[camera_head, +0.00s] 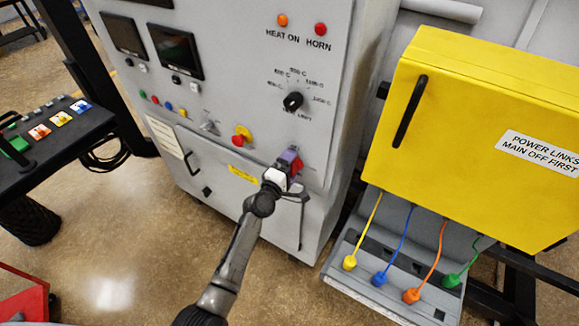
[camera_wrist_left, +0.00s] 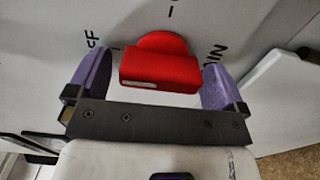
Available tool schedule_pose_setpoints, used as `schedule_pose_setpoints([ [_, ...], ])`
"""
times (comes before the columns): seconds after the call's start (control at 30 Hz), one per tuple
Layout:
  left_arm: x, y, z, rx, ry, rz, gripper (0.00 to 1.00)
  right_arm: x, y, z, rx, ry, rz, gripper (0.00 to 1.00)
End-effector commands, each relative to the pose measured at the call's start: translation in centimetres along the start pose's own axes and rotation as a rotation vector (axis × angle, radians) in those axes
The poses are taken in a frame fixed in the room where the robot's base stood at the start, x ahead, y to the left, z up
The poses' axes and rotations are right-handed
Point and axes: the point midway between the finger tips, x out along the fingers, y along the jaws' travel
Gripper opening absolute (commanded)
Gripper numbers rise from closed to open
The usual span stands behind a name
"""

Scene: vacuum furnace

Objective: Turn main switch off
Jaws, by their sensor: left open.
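The main switch is a red rotary handle (camera_wrist_left: 160,70) on the grey panel, with a white mark on its front. In the head view, only a little of the red handle (camera_head: 298,166) shows past my gripper. My left gripper (camera_head: 288,160) is at the lower right of the cabinet front. In the wrist view, its two purple fingers (camera_wrist_left: 157,62) stand open on either side of the handle, with narrow gaps. Letters ending in "FF" show at the left, and part of "MAIN" at the right, partly hidden by the fingers. My right gripper is not in view.
The grey furnace cabinet (camera_head: 235,45) carries a black rotary dial (camera_head: 292,102) and a red button on a yellow base (camera_head: 241,136) near the switch. A yellow power links box (camera_head: 470,110) stands to the right, with coloured cables below. A black console (camera_head: 60,135) stands left.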

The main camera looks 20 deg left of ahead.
Motion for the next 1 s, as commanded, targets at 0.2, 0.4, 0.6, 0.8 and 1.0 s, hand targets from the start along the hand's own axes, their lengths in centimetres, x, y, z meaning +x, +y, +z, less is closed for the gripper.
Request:
schedule_pose_setpoints([
  [0.2, -0.5, 0.0, 0.0, 0.000, 0.000, 0.000, 0.98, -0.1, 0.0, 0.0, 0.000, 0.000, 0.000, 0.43],
  [0.4, -3.4, 0.0, 0.0, 0.000, 0.001, -0.001, 0.98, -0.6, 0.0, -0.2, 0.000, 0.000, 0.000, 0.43],
  [0.6, -7.5, -0.1, 0.0, 0.000, 0.001, -0.001, 0.98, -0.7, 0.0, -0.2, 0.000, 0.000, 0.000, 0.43],
  [0.8, -10.9, -0.1, 0.0, 0.000, 0.000, 0.000, 0.98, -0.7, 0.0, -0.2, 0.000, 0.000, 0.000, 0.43],
  [1.0, -13.0, -0.1, 0.0, 0.000, 0.000, 0.000, 0.98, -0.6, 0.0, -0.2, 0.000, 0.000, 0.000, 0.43],
])
